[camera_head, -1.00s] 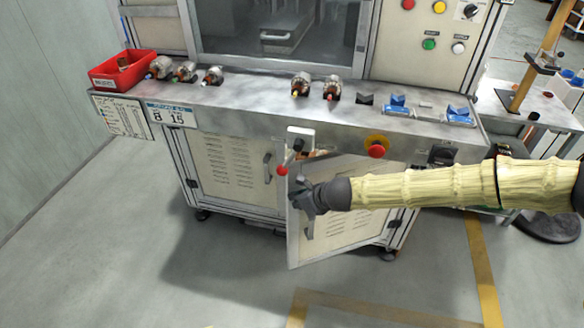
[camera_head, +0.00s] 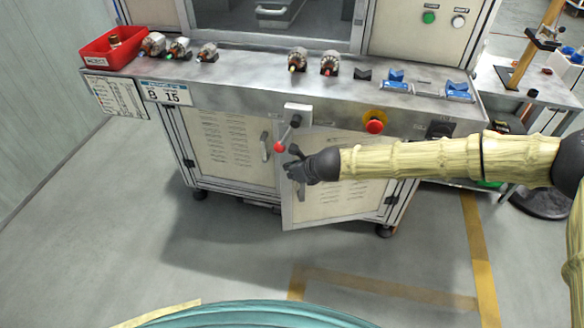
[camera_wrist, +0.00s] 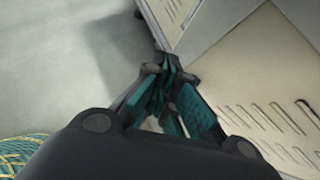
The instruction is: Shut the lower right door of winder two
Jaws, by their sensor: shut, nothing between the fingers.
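The lower right door (camera_head: 345,205) of the winder is a cream panel with a grey frame, hinged at its right side. It stands a little open, its free left edge forward of the cabinet front. My gripper (camera_head: 291,169) is shut and empty at the free edge, by the door handle (camera_head: 301,192). In the wrist view the fingertips (camera_wrist: 168,64) appear at or very near the edge of the door (camera_wrist: 255,90); contact is hard to confirm. The closed lower left door (camera_head: 225,150) is beside it.
A lever with a red knob (camera_head: 280,147) hangs just above my gripper. A red stop button (camera_head: 374,126) sticks out of the bench front (camera_head: 230,100). A red bin (camera_head: 113,47) and several armatures stand on top. The floor ahead of the door is clear.

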